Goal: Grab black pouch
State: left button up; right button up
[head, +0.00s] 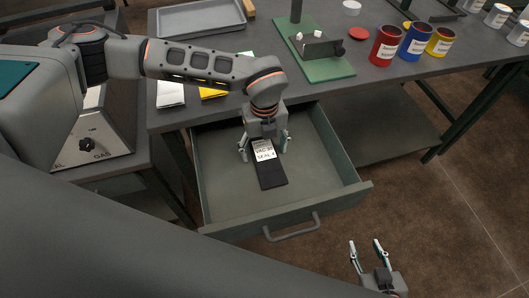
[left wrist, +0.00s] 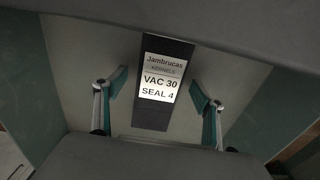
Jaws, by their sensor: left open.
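The black pouch (head: 269,174) lies flat in the open drawer (head: 220,199) under the workbench. It has a white label reading "Jambrucas", "VAC 30" and "SEAL 4". In the left wrist view the black pouch (left wrist: 152,118) shows between the fingers. My left gripper (head: 263,156) is open over the label end of the pouch, one finger on each side, with gaps to the pouch. It also shows in the left wrist view (left wrist: 157,92). My right gripper (head: 367,252) is open and empty, outside the drawer at the lower right.
The drawer handle (head: 292,229) faces the front. On the bench stand a grey tray (head: 200,18), a green stand (head: 315,66), and red (head: 386,46), blue (head: 415,41) and yellow (head: 440,41) cans. The rest of the drawer floor looks clear.

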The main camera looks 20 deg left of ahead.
pick_arm(q)
jog(key=shift+c, duration=0.3)
jog(key=c, duration=1.2)
jog(key=shift+r, duration=0.1)
